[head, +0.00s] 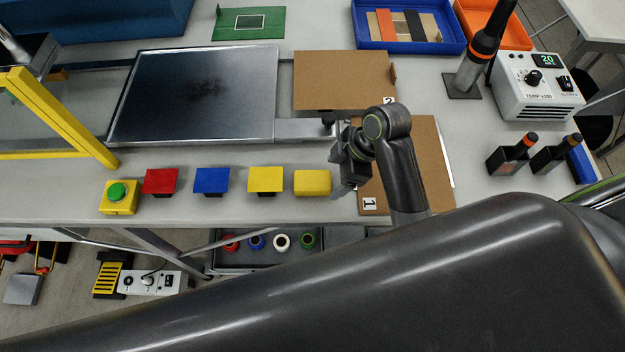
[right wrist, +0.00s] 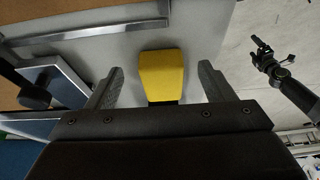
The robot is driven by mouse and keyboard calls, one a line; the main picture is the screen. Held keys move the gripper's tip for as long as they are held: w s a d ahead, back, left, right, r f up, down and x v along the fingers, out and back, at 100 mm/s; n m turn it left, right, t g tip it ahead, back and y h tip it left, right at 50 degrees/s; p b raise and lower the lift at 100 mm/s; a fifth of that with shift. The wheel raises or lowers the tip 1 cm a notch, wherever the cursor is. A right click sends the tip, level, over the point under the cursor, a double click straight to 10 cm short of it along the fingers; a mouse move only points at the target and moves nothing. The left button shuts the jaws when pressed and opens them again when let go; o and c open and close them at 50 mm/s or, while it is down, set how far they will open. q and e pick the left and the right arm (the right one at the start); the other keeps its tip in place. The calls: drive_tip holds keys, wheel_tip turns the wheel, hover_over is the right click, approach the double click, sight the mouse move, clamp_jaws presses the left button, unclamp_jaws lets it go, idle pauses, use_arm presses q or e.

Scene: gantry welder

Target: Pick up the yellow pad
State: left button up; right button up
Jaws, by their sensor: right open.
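A yellow pad (head: 312,183), a rounded block, lies near the bench's front edge, at the right end of a row of coloured pieces. My right gripper (head: 347,170) is just to its right in the head view, with its jaws low over the bench. In the right wrist view the jaws (right wrist: 161,72) are open, and the yellow pad (right wrist: 162,72) shows between and beyond the fingers, with a gap on both sides. A dark jointed arm end (right wrist: 270,62) at the right of that view looks like my left gripper; its jaws are too small to read.
Cardboard sheets (head: 430,165) lie behind and right of my right gripper. A metal plate (head: 195,95) lies behind the row.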

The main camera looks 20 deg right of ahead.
sight(330, 179)
drive_tip(key=shift+x, duration=1.55)
drive_tip(key=shift+a, duration=0.1)
drive_tip(key=shift+r, duration=0.1)
drive_tip(key=c, duration=1)
